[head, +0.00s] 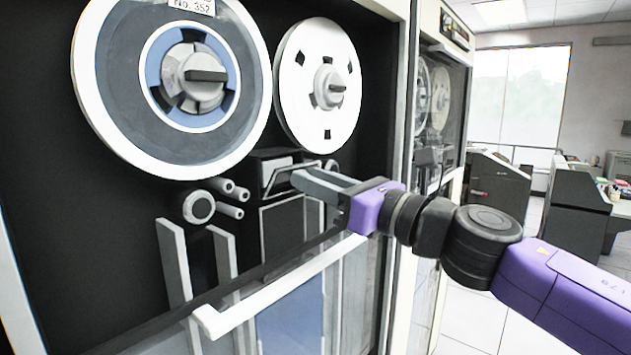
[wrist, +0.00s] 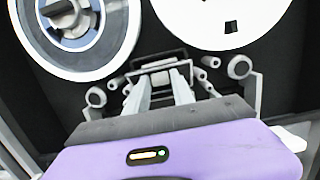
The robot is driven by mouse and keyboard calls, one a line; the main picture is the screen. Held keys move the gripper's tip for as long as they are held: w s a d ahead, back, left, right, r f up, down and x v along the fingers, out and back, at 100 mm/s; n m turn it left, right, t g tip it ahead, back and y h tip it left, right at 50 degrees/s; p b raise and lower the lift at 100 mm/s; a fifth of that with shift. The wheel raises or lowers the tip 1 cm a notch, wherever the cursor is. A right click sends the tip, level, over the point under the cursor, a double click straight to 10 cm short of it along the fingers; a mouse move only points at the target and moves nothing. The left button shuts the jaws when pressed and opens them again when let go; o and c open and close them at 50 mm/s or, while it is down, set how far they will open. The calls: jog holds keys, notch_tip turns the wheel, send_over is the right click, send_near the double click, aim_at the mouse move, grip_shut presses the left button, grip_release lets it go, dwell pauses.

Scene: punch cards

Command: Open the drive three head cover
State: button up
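The head cover (head: 274,168) is a small dark box with a light front panel and a thin bar handle, set below and between the two reels of the tape drive. It also shows in the wrist view (wrist: 158,63), straight beyond my fingers. My gripper (head: 302,178) reaches in from the right with its fingertips at the front of the cover. In the wrist view my gripper (wrist: 162,77) has its two fingers apart, with the cover's light part showing between them. I cannot tell whether the fingertips touch the handle. My fingers hide part of the cover's right side.
A large reel (head: 115,100) with a blue hub and a white reel (head: 290,85) are above. Rollers (head: 198,207) and upright guides (head: 172,262) stand at left. A glass door with a white rail (head: 290,285) is below my gripper. Another drive (head: 440,110) stands at right.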

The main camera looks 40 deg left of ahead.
jog(key=shift+o, duration=1.4)
jog(key=d+f+b, duration=0.1)
jog(key=d, duration=0.6)
jog(key=shift+s+d+f, duration=0.15)
jog(key=shift+s+d, duration=0.15)
jog(key=shift+d, duration=0.05)
